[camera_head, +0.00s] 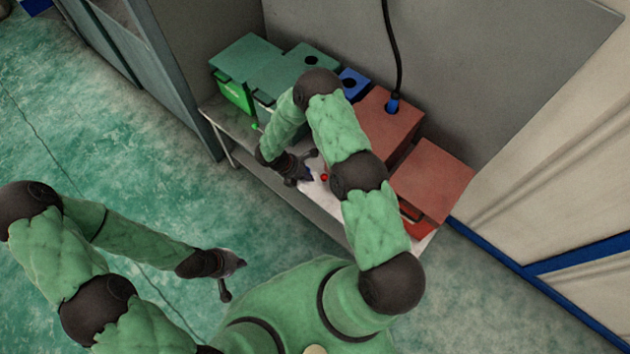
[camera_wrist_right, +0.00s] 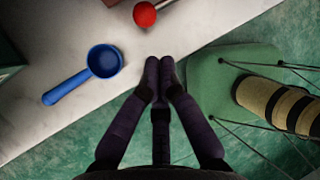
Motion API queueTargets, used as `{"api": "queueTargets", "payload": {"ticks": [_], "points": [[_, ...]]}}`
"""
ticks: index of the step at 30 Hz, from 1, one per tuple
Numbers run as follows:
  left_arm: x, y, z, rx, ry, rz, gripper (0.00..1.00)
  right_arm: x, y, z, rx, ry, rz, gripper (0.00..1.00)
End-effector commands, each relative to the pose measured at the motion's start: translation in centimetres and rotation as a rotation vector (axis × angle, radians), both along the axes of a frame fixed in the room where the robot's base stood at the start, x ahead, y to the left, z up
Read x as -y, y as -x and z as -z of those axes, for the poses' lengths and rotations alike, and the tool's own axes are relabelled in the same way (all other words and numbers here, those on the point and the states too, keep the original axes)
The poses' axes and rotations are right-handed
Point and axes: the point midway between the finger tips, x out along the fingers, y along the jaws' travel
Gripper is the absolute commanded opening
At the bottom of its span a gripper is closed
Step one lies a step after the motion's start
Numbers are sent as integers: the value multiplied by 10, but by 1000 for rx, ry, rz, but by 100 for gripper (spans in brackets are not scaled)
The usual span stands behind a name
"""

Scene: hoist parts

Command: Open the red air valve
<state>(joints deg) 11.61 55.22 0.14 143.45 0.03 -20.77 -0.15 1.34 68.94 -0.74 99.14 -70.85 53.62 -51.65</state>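A small red ball-like knob (camera_head: 324,177) is on the light bench top, near its front edge. It also shows at the top of the right wrist view (camera_wrist_right: 145,14), with a metal stem running from it toward the top right. My right gripper (camera_head: 304,173) is just left of the knob in the head view. In the right wrist view its two fingertips (camera_wrist_right: 159,64) are together, with nothing between them, apart from the knob. My left gripper (camera_head: 235,276) hangs over the green floor, its fingers spread and empty.
Green boxes (camera_head: 248,60), a blue box (camera_head: 353,84) and red boxes (camera_head: 433,180) stand along the bench (camera_head: 300,200). A black hose (camera_head: 391,45) enters one red box. A blue round-ended handle (camera_wrist_right: 104,61) lies left of the right fingertips. Open floor is left.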

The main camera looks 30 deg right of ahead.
Motion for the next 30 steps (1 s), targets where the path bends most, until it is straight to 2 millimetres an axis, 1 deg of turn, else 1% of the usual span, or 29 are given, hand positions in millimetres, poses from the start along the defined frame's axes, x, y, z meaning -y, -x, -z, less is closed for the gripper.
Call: {"api": "queueTargets", "payload": {"ticks": [10,15,21,30], "points": [[0,0,13,0,0,0,0,27,10,50,-4,-1,3,0],[0,0,17,0,0,0,0,39,13,70,-2,-1,3,0],[0,0,19,0,0,0,0,46,15,80,-1,-1,2,0],[0,0,19,0,0,0,0,46,15,81,-1,0,2,0]]}}
